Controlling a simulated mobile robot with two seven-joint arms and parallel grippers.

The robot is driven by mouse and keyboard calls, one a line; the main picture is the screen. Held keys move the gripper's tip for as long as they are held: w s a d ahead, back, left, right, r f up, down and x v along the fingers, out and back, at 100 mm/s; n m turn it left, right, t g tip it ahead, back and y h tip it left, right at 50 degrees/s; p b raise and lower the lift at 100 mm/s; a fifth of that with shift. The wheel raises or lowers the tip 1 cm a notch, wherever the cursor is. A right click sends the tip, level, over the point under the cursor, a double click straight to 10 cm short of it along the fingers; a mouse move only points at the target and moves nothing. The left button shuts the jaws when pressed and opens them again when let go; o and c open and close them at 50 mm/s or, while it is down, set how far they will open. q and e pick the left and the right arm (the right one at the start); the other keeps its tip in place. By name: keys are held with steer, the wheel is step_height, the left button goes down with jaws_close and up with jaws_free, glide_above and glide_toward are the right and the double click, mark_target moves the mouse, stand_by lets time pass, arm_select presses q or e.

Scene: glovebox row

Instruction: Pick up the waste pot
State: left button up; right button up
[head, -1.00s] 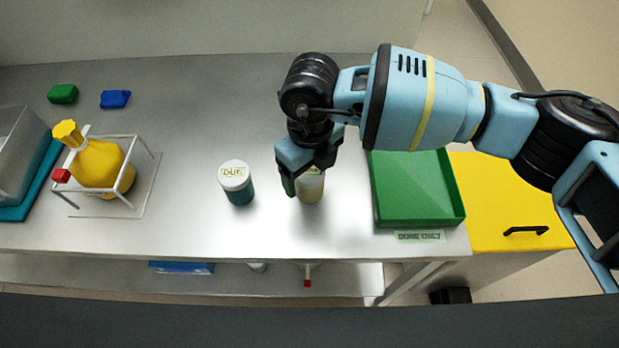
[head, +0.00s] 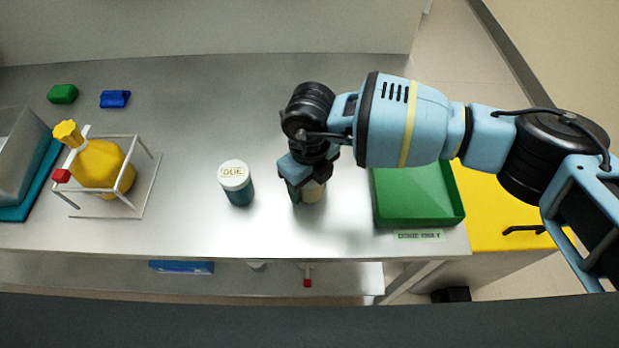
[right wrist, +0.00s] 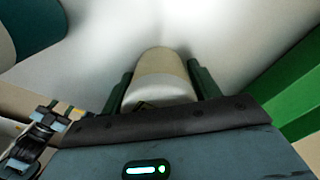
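The waste pot (head: 314,192), a beige jar whose label I cannot read, stands upright on the steel bench. Its top is hidden under my right gripper (head: 306,188) in the head view. In the right wrist view the pot (right wrist: 160,75) with its pale lid is between the two dark green fingers of the right gripper (right wrist: 160,80), one on each side. The fingers are lowered around it and look open, with very narrow gaps at most.
A teal pot (head: 238,188) with a white lid marked "DUE" stands left of the waste pot. A green tray (head: 420,215) lies to the right. A yellow bottle (head: 98,165) in a wire frame, blue and green blocks are at left.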

steer(key=c, duration=0.7)
steer(key=shift+r, duration=0.45)
step_height(320, 180, up, 3)
steer(key=shift+f, duration=0.1)
steer(key=s+a, duration=0.1)
steer(key=s, duration=0.4)
steer(key=s+a+r, duration=0.1)
steer(key=s+a, duration=0.1)
steer(key=s, duration=0.3)
steer(key=s+a, duration=0.2)
steer(key=s, duration=0.3)
steer(key=shift+a+r+b, duration=0.15)
steer(key=shift+a+b, duration=0.05)
steer(key=shift+b, duration=0.2)
